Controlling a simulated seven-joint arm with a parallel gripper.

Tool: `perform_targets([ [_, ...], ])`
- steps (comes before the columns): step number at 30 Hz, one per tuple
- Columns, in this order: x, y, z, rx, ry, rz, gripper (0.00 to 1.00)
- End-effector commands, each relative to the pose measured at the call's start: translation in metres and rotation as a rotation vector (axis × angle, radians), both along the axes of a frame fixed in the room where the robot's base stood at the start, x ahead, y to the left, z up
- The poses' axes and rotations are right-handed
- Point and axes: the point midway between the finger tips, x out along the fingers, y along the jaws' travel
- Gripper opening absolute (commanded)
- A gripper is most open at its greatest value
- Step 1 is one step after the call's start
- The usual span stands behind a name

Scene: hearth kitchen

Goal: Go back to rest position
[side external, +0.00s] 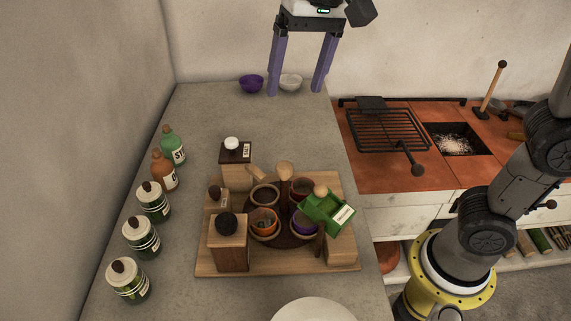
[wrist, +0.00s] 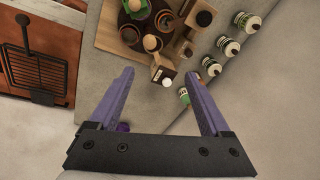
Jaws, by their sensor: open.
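My gripper (side external: 301,66) is open and empty, raised above the far end of the grey counter in the side view. Its two purple fingers point down and stand wide apart. In the wrist view my gripper (wrist: 162,82) also shows nothing between the fingertips but counter and a white-topped box beyond.
A wooden board (side external: 285,264) holds several small pots, boxes and a green container (side external: 326,211). Several jars and bottles (side external: 153,203) line the left wall. A white plate (side external: 313,311) is at the front. A grill rack (side external: 386,130) lies on the red tiled hearth at right.

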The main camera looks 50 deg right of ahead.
Motion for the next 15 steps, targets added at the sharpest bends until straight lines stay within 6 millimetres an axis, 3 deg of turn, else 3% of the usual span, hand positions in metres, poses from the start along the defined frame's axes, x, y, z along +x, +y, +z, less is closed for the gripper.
perform_targets([
  [1, -0.017, -0.022, 0.004, 0.004, -0.033, -0.018, 0.81],
  [6, -0.071, -0.073, -0.006, -0.011, -0.133, -0.015, 0.81],
  [10, -0.112, -0.099, -0.031, -0.049, -0.206, 0.024, 0.81],
  [15, -0.152, -0.116, -0.076, -0.117, -0.271, 0.130, 0.81],
])
